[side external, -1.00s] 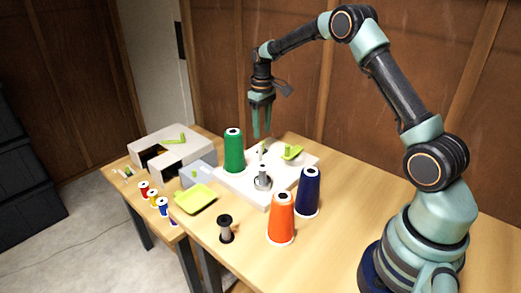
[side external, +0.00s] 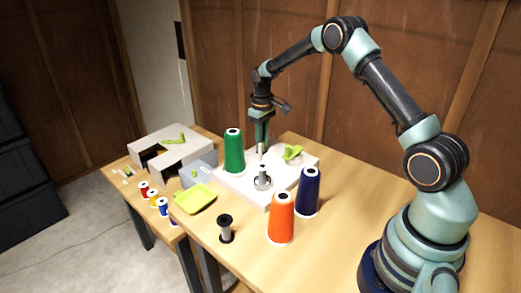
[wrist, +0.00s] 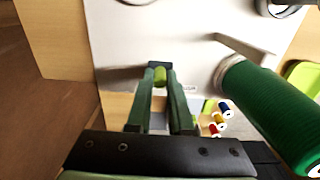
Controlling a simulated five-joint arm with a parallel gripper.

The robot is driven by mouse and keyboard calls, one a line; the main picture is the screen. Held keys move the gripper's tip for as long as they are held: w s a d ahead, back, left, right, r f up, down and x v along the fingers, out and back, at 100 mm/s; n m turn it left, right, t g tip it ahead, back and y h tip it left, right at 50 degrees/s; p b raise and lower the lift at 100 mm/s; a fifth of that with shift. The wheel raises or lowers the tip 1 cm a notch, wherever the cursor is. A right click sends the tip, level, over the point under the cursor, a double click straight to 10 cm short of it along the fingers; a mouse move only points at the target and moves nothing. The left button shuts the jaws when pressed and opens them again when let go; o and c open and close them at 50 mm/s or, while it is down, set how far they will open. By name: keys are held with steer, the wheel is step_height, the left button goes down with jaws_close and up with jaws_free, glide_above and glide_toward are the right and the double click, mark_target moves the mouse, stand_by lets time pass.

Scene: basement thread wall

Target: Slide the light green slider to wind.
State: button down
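The light green slider (wrist: 160,75) shows in the wrist view as a small knob by a dark slot in the white winder base (wrist: 200,75). My gripper (wrist: 160,82) points down at it, one fingertip close on each side. Whether the fingers press on it is unclear. In the side view my gripper (side external: 261,143) is low over the back of the winder base (side external: 235,186), behind the metal spindle (side external: 262,180), and the slider is not clearly visible. A light green piece (side external: 291,152) sits to its right on the base.
A green thread cone (side external: 234,153) stands close left of my gripper. Orange (side external: 281,220) and navy (side external: 307,193) cones stand in front right. The right tabletop is clear.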

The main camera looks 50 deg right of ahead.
mark_target(255, 157)
steer(key=shift+a, duration=1.75)
steer(key=c, duration=0.8)
jaws_free()
step_height(255, 157, up, 6)
steer(key=shift+r, duration=0.1)
